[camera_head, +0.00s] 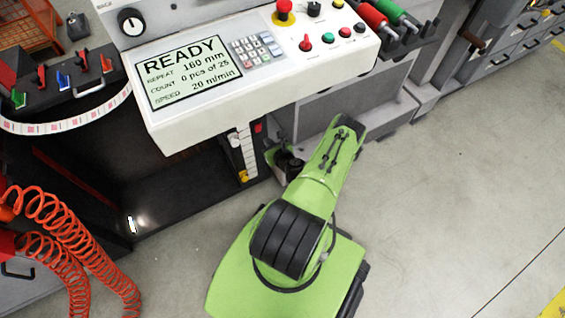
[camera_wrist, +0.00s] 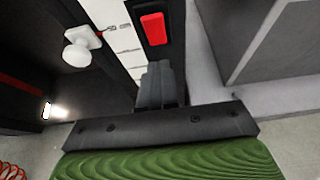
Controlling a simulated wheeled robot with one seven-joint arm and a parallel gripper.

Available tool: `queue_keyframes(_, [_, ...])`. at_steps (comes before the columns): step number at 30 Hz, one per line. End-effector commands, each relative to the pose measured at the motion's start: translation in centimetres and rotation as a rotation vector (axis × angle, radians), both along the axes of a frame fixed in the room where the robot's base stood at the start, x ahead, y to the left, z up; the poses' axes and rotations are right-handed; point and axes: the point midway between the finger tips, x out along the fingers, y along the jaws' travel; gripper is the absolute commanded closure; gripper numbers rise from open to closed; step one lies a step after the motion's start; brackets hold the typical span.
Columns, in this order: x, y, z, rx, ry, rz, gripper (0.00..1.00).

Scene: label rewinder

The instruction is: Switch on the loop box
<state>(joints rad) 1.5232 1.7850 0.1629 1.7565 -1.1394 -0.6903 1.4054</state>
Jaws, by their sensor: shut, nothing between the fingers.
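The loop box (camera_head: 150,190) is the dark open cabinet under the console. A red rocker switch (camera_wrist: 153,28) sits on its dark upright front strip in the wrist view; it also shows small in the head view (camera_head: 257,128). My gripper (camera_wrist: 158,68) has its grey fingers together and empty, pointing at the strip just below the switch in the picture. I cannot tell whether the fingertips touch the strip; the switch itself is uncovered. In the head view my green arm reaches to the strip and its own links mostly hide the gripper.
A white knob (camera_wrist: 82,46) and a white scale (camera_wrist: 122,40) are left of the switch. The console (camera_head: 255,90) overhangs the strip, its display reading READY. A small lit lamp (camera_head: 131,224) is low in the box. Orange coiled hoses (camera_head: 65,235) hang left. Floor at right is clear.

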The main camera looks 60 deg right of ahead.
Motion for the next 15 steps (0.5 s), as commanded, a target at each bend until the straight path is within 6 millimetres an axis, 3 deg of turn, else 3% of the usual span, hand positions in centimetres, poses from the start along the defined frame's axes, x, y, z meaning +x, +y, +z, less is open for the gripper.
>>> queue_keyframes(15, [-7.7,4.4,1.5,0.005,0.001,-0.004,1.00])
